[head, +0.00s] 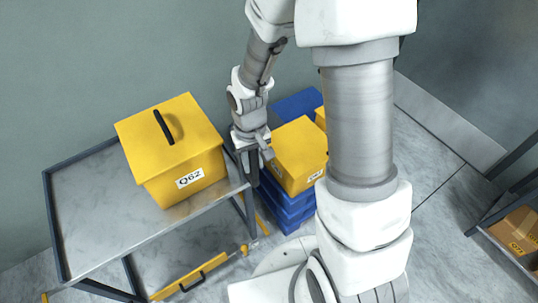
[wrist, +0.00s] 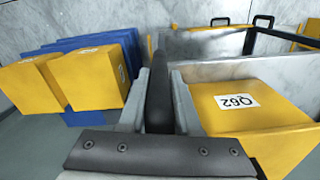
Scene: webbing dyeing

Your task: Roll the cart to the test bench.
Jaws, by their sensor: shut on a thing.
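The cart (head: 95,205) has a grey metal top and a dark frame, and stands at the left in the head view. A yellow lidded box (head: 170,145) labelled Q62 sits on its top; a Q62 label on a yellow box (wrist: 240,118) also shows in the wrist view. My gripper (head: 250,150) is at the cart's right corner, shut on a dark upright bar (wrist: 159,90) of the cart. The bar stands between the two fingers in the wrist view. I cannot make out the test bench for certain.
Yellow boxes (head: 297,150) on stacked blue pallets (head: 285,207) stand close to the cart's right. A yellow piece with a dark handle (head: 190,283) shows low by the cart. A dark-framed rack with a cardboard box (head: 515,230) is at far right. A wall runs behind.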

